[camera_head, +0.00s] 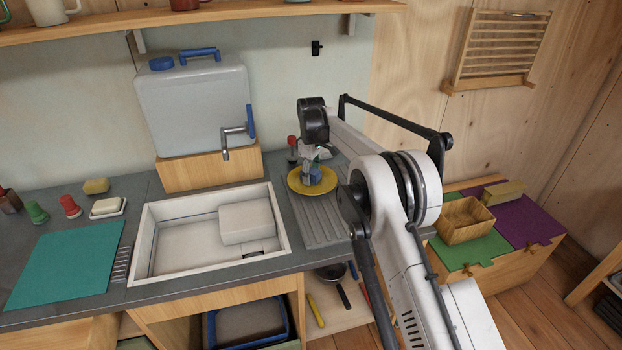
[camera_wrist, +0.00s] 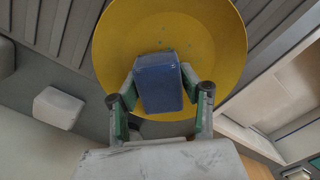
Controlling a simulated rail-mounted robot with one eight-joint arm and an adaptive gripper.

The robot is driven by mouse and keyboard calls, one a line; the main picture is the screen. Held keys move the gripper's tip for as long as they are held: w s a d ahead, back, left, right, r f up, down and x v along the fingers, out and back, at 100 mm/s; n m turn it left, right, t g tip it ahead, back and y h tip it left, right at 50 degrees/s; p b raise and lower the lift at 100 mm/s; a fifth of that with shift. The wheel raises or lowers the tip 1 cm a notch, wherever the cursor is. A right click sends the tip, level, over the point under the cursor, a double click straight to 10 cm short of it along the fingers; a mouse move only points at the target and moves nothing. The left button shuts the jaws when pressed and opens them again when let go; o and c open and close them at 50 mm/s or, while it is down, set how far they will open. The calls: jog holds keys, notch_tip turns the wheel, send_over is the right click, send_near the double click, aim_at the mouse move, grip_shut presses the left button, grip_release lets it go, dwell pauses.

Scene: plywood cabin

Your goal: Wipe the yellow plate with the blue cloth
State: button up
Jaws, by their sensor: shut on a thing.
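The yellow plate (camera_head: 298,183) lies on the grey ridged draining board (camera_head: 318,224), right of the sink. It fills the upper middle of the wrist view (camera_wrist: 210,40), with a few small greenish specks on its surface. My gripper (camera_wrist: 160,92) is shut on the blue cloth (camera_wrist: 159,80), which looks like a folded block between the two fingers. The cloth also shows in the head view (camera_head: 316,174), over the plate. I cannot tell whether the cloth touches the plate. My gripper hides the plate's lower part in the wrist view.
The white sink (camera_head: 160,235) holds a white box-like thing (camera_head: 246,222). A water container (camera_head: 195,105) with a tap (camera_head: 236,138) stands behind it. A red-topped bottle (camera_head: 292,146) stands close behind the plate. A teal mat (camera_head: 66,262) lies at left.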

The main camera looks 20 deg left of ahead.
aim_at(314, 186)
jog(key=shift+w+f+b, duration=0.1)
jog(key=shift+f+b, duration=0.05)
jog(key=shift+b, duration=0.15)
jog(key=shift+s+d+b, duration=0.4)
jog(key=shift+s, duration=0.3)
jog(key=shift+s+d+b, duration=0.4)
jog(key=shift+s+d, duration=0.05)
jog(key=shift+s, duration=0.1)
jog(key=shift+s+d, duration=0.2)
jog(key=shift+s, duration=0.15)
jog(key=shift+r+p, duration=1.15)
jog(key=shift+r, duration=3)
